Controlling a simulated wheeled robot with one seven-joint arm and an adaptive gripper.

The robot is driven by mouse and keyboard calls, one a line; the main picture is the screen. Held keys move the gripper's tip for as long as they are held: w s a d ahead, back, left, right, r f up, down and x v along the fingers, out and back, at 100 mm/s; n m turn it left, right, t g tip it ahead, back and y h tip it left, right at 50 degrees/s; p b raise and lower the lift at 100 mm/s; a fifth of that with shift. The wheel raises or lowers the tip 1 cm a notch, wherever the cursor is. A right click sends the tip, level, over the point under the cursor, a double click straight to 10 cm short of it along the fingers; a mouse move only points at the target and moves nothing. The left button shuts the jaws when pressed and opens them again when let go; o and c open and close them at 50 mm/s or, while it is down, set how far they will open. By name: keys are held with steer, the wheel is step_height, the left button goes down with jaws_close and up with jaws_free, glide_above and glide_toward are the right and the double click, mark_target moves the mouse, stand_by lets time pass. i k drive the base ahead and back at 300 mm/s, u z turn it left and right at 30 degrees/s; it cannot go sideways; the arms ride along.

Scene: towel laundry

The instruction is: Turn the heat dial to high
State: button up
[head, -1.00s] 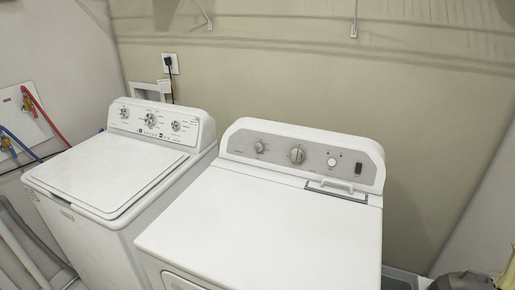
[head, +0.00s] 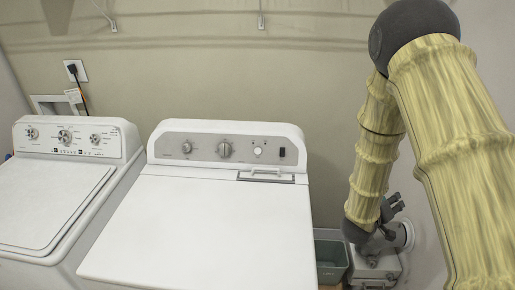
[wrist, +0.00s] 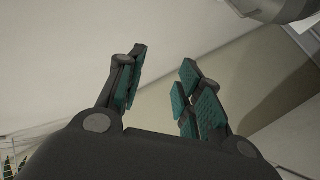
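The white dryer (head: 200,215) stands in the middle of the head view. Its grey back panel holds a small dial (head: 186,147) at the left, a larger dial (head: 224,150) in the middle and a round white button (head: 258,152). The labels are too small to read, so I cannot tell which dial sets the heat. My gripper (wrist: 163,58) is open and empty in the wrist view, with its teal-padded fingers apart. In the head view my arm hangs at the right, and its end is well to the right of the dryer panel.
A white washer (head: 50,195) with its own dials stands left of the dryer. A dark switch (head: 282,153) sits at the panel's right end. A greenish bin (head: 331,262) is on the floor right of the dryer. The dryer top is clear.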

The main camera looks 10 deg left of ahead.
mark_target(187, 147)
steer(key=u, duration=0.65)
steer(key=i, duration=0.55)
steer(key=u, duration=1.1)
